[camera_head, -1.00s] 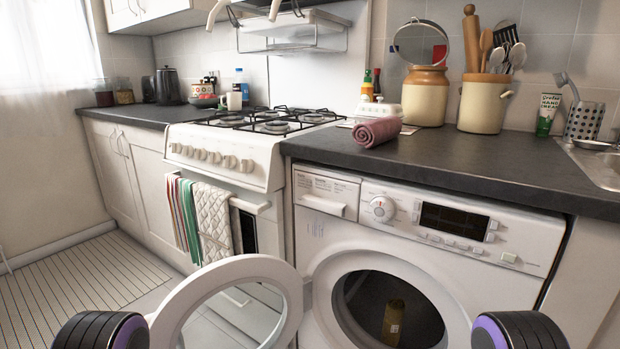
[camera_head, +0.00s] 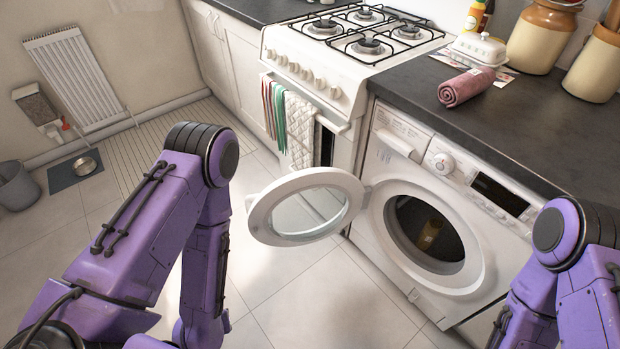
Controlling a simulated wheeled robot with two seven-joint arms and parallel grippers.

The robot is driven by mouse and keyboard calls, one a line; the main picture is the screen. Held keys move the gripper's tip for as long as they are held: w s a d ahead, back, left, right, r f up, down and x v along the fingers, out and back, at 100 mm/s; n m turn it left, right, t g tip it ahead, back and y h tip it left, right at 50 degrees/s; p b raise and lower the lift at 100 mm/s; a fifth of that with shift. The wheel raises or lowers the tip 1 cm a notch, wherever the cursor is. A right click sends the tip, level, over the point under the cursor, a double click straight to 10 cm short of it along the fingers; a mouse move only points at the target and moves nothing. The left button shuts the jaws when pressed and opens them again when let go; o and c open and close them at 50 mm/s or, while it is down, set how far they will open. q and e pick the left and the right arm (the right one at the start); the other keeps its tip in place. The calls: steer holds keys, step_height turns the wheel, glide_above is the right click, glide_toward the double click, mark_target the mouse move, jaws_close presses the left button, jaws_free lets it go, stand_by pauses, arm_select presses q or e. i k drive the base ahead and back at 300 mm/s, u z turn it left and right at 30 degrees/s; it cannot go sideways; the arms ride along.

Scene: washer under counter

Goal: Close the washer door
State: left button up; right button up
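The washer (camera_head: 473,171) stands under the dark counter. Its round door (camera_head: 264,217), a white ring with a glass middle, is swung wide open to the left on its hinge. The drum opening (camera_head: 409,219) is uncovered, and a yellowish object (camera_head: 430,233) shows inside. My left arm is in the lower left, to the left of the door and apart from it. My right arm is at the right edge, in front of the washer's right side. Neither gripper's fingers can be seen.
A white cooker (camera_head: 314,84) with towels (camera_head: 288,127) hanging on its front stands left of the washer, behind the door. A rolled pink towel (camera_head: 466,87) lies on the counter (camera_head: 522,117). The tiled floor (camera_head: 330,296) before the washer is clear.

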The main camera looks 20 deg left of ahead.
mark_target(260, 215)
steer(key=k, duration=0.5)
steer(key=u, duration=1.85)
steer(key=i, duration=4.1)
steer(key=z, duration=4.55)
steer(key=i, duration=1)
steer(key=u, duration=0.05)
